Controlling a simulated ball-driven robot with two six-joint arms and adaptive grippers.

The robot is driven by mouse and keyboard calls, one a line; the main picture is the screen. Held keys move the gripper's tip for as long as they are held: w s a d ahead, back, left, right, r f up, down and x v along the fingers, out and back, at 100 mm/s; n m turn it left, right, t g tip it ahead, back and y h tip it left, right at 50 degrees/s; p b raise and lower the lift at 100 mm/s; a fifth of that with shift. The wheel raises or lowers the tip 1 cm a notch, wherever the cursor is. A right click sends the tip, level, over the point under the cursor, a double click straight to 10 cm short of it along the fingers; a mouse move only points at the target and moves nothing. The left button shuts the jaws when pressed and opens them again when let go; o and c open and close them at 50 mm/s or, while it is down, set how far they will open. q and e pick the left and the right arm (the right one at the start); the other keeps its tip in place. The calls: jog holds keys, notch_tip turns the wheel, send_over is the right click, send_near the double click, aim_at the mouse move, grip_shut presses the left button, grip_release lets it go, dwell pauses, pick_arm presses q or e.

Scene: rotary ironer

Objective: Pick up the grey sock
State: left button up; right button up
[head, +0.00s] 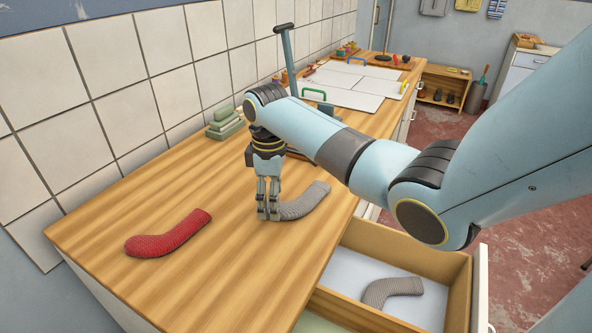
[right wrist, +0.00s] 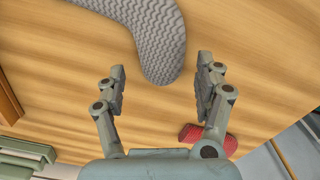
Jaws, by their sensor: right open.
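A grey knitted sock (head: 306,203) lies bent on the wooden counter, just right of my right gripper (head: 269,216) in the head view. The gripper points down close to one end of it and hides part of that end. In the right wrist view the same grey sock (right wrist: 158,35) reaches from the top edge down between the open fingers (right wrist: 161,68), which hold nothing. A second, beige-grey sock (head: 391,290) lies in the open drawer (head: 410,257). My left gripper is not in view.
A red sock (head: 168,234) lies on the counter (head: 110,215) at the left; it also shows in the right wrist view (right wrist: 203,138).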

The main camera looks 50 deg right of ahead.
jog(key=shift+w+f, duration=0.1)
jog(key=shift+f, duration=0.85)
jog(key=shift+c, duration=1.7)
jog(key=c, duration=0.6)
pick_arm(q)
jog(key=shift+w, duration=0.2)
pick_arm(e)
jog(key=shift+o, duration=0.2)
jog(key=shift+r, duration=0.1)
